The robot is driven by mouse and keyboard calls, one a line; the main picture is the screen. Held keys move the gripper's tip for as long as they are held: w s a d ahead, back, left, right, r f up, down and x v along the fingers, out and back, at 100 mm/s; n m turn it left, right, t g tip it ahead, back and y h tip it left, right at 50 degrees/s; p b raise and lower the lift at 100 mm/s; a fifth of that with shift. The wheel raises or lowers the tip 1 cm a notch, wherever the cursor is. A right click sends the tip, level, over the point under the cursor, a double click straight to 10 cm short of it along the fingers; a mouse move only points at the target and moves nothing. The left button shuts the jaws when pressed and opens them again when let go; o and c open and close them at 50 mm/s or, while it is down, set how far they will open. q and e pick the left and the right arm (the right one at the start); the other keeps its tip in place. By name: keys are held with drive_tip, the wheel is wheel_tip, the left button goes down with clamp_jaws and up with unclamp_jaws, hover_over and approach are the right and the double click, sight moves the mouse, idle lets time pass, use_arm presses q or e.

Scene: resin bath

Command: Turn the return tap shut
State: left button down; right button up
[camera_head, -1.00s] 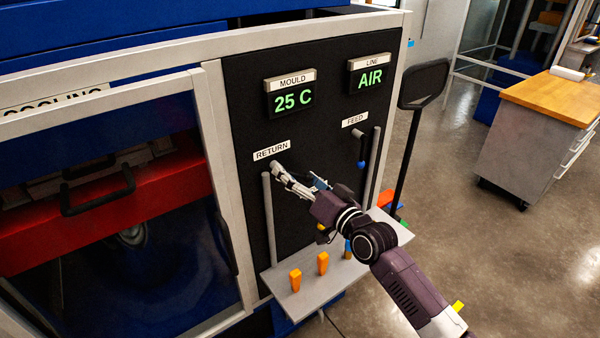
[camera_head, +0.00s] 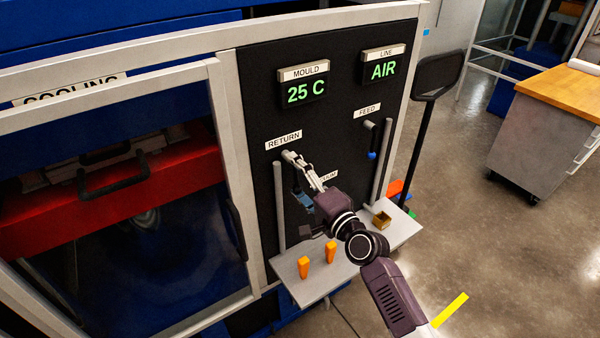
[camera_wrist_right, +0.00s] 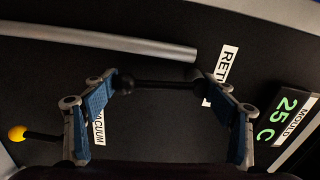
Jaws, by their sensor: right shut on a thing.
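The return tap shows in the right wrist view as a dark lever (camera_wrist_right: 160,84) on the black panel, next to the RETURN label (camera_wrist_right: 222,75). Its far detail is too small to read in the head view. My right gripper (camera_head: 305,178) is at the panel just below the RETURN label in the head view. Its two blue-padded fingers lie at either end of the lever in the wrist view, shut on it. The fingers hide much of the tap in the head view. My left gripper is not in view.
The feed tap (camera_head: 372,155) with a blue tip hangs to the right. A yellow-tipped lever (camera_wrist_right: 17,133) is near the VACUUM label. A black post stands at right.

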drive_tip(key=shift+a+r+m, duration=0.2)
drive_tip(key=shift+r+m, duration=0.5)
drive_tip(key=o, duration=1.5)
drive_tip(key=shift+a, duration=0.1)
drive_tip(key=shift+c, duration=0.2)
drive_tip(key=shift+o, duration=0.6)
drive_tip(key=shift+f, duration=0.25)
drive_tip(key=shift+s+f, duration=0.15)
drive_tip(key=shift+s, duration=0.05)
drive_tip(key=shift+s+d, duration=0.2)
drive_tip(key=shift+d, duration=0.1)
drive_tip(key=v, duration=1.1)
drive_tip(key=shift+s, duration=0.1)
